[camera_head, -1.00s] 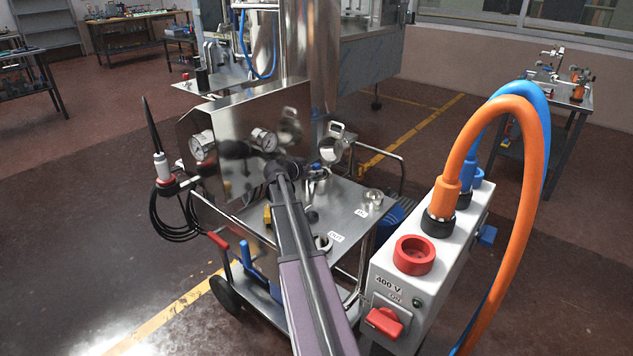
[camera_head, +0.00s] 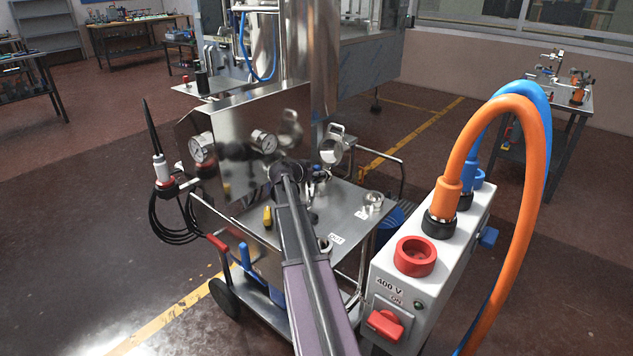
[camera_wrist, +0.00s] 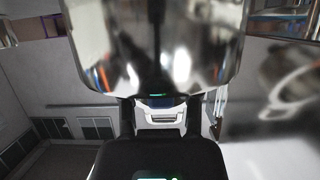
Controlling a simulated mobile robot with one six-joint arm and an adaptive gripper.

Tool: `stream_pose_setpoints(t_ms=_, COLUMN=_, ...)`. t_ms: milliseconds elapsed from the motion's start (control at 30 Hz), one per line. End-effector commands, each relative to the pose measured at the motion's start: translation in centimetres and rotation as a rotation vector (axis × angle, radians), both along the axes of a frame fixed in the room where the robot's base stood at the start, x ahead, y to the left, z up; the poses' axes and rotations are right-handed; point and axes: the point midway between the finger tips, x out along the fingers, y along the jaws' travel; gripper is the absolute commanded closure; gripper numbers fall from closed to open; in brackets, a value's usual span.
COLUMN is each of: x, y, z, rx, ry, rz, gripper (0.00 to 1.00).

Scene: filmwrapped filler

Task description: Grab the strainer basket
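A large, mirror-bright rounded metal body (camera_wrist: 150,45) fills the upper middle of the wrist view, close in front of my gripper (camera_wrist: 159,104). It may be the strainer basket, but no mesh or holes show, so I cannot be sure. The two dark fingers stand apart and run up to its lower edge. Their tips are hidden, so I cannot tell whether they grip it. In the head view my arm reaches over the steel trolley top (camera_head: 345,207) and hides most of the gripper.
The trolley's upright steel panel (camera_head: 225,140) with gauges stands just left of the arm's end. A round metal fitting (camera_head: 332,146) and a small metal cup (camera_head: 373,199) are nearby. A 400 V box (camera_head: 425,275) with thick orange (camera_head: 530,170) and blue hoses stands at right.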

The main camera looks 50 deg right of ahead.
Motion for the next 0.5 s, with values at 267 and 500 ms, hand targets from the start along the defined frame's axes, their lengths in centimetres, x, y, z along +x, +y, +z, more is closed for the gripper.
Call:
stream_pose_setpoints(t_ms=267, x=0.00, y=-0.01, z=0.00, rx=0.000, ry=0.000, rz=0.000, gripper=1.00)
stream_pose_setpoints(t_ms=500, x=-0.01, y=-0.02, z=0.09, rx=0.000, ry=0.000, rz=0.000, gripper=1.00)
